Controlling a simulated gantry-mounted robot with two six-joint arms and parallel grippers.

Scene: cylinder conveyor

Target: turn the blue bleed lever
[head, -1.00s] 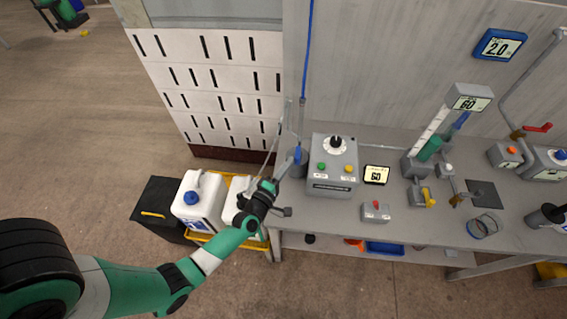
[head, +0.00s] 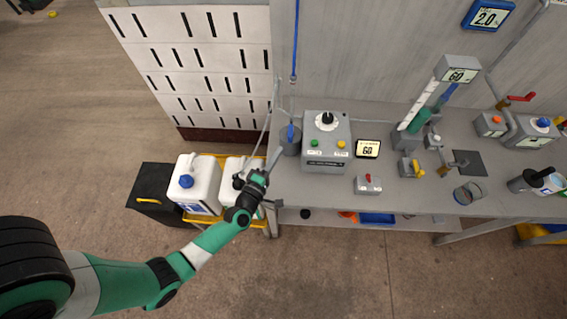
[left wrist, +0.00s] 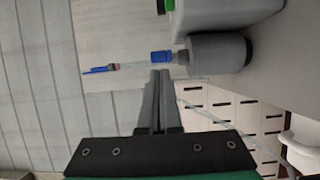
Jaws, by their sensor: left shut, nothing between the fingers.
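The blue lever (head: 291,132) sits on a small grey cylinder (head: 291,148) at the left end of the bench, left of the grey control box. In the left wrist view the blue lever (left wrist: 161,56) lies just beyond the fingertips, beside the grey cylinder (left wrist: 218,54). My left gripper (head: 276,155) is shut and empty, just below and left of the lever in the head view. The shut fingers also show in the left wrist view (left wrist: 160,76); I cannot tell whether they touch the lever. My right gripper is not in view.
A grey control box (head: 327,141) with a knob and green and yellow buttons stands right of the lever. A thin clear tube rises near the lever. A white slotted panel (head: 190,65) is behind.

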